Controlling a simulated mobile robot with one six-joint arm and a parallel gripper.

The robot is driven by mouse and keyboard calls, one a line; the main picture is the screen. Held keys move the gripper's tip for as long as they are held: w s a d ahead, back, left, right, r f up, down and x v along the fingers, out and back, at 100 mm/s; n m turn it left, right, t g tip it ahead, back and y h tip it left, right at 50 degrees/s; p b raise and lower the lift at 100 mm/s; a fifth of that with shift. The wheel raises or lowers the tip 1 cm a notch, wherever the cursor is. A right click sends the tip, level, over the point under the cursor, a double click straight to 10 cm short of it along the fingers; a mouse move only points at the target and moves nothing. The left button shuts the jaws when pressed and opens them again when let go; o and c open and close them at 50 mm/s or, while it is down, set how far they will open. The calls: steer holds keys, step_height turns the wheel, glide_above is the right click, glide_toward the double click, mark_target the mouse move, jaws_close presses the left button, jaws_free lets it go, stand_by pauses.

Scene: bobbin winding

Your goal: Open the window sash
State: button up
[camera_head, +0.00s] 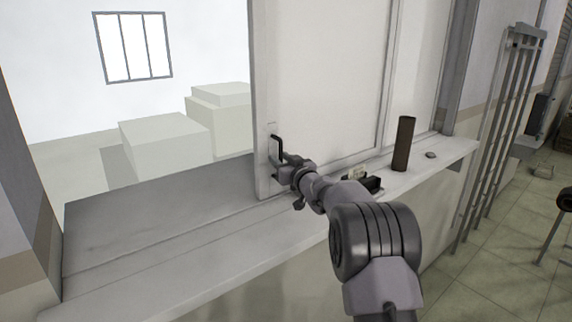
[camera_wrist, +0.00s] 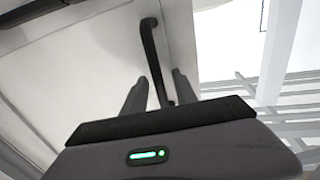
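The window sash (camera_head: 320,90) is a pale sliding panel. Its left edge stands well away from the left window frame (camera_head: 30,190), so a wide gap is open on the left. A black bar handle (camera_head: 278,147) is on the sash's left edge; it also shows in the wrist view (camera_wrist: 150,45). My gripper (camera_head: 281,170) is at the lower part of the handle. In the wrist view its two fingers (camera_wrist: 160,82) stand apart on either side of the bar, with some space visible. Contact with the bar cannot be made out.
The sill (camera_head: 170,250) is bare on the left. A dark brown cylinder (camera_head: 403,143), a small grey disc (camera_head: 431,155) and a small black item (camera_head: 372,184) stand on the sill right of my gripper. Pale blocks (camera_head: 165,145) are beyond the opening. A barred grille (camera_head: 500,120) is at right.

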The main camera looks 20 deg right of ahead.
steer(key=s+d+b, duration=0.2)
steer(key=s+d, duration=0.1)
steer(key=s, duration=1.3)
steer(key=shift+s+d, duration=0.15)
steer(key=shift+s, duration=0.25)
steer(key=shift+b, duration=0.3)
steer(key=s+a+f+m+g+b, duration=0.2)
steer(key=s+a+f+g+b, duration=0.2)
steer(key=s+f, duration=0.5)
steer(key=s+a+f+m+g+h+b, duration=0.1)
steer(key=s+a+f+g+b, duration=0.3)
steer(key=s, duration=1.4)
steer(key=s+a+f+m+g+b, duration=0.3)
steer(key=s+a+f+b, duration=0.3)
steer(key=s+f+b, duration=0.3)
steer(key=s+f, duration=0.4)
steer(key=f, duration=0.1)
steer(key=shift+s+m+g, duration=0.3)
steer(key=shift+s+g, duration=0.05)
steer(key=shift+g, duration=0.05)
